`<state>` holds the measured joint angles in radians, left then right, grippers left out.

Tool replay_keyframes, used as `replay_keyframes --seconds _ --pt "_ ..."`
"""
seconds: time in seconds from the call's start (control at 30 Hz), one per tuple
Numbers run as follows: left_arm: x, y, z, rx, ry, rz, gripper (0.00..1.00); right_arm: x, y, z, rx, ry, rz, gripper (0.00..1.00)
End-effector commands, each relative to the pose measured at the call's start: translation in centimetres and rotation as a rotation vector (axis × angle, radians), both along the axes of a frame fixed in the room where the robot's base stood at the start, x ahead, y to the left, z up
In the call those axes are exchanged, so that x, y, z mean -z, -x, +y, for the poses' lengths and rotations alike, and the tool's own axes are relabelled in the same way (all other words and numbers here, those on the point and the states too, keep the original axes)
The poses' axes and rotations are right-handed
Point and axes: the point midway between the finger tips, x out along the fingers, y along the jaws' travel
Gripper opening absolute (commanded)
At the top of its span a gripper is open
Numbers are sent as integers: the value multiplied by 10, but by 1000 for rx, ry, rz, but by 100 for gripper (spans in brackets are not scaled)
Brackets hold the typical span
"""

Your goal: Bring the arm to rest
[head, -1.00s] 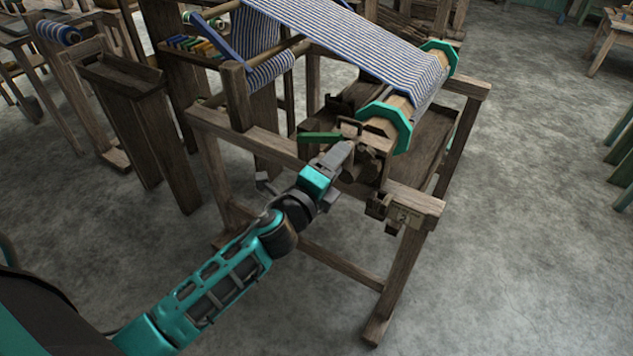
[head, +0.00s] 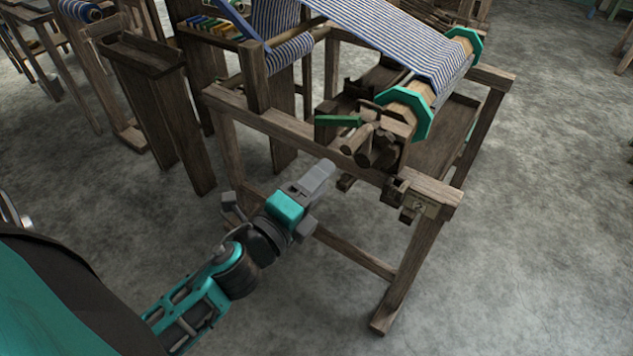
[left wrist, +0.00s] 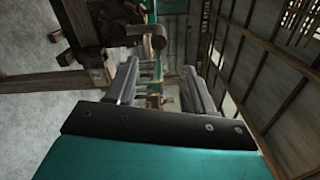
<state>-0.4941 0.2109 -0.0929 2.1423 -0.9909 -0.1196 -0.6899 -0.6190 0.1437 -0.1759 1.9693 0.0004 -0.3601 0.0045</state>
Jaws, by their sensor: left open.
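My left gripper (head: 318,176) is in front of the wooden handloom (head: 290,130), below and to the left of its cloth roller end. In the left wrist view its two fingers (left wrist: 160,85) stand apart with nothing between them. The gripper is clear of the loom, and floor shows around my forearm. A green handle (head: 338,121) sticks out to the left beside the wooden peg parts (head: 362,140) near the roller. My right gripper is not in view.
Striped blue and white cloth (head: 395,35) runs to a roller with teal octagonal ends (head: 408,112). A small numbered plate (head: 423,208) is on the loom's near corner post. A narrow wooden stand (head: 150,70) is at left. Bare concrete floor (head: 520,260) lies open at right.

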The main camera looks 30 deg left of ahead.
Motion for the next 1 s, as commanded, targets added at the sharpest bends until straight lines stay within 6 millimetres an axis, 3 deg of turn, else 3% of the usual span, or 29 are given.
replay_keyframes --seconds 0.37,0.47,0.57,0.8,1.0 --pt "1 0 0 -1 9 4 53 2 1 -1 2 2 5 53" --pt "9 2 0 -9 100 43 53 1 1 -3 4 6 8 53" --pt "32 10 -1 -39 327 139 53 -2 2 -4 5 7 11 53" --pt "110 50 -17 -231 1102 461 53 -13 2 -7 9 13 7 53" --pt "150 82 -35 -403 1533 630 53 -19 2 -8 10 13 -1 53"
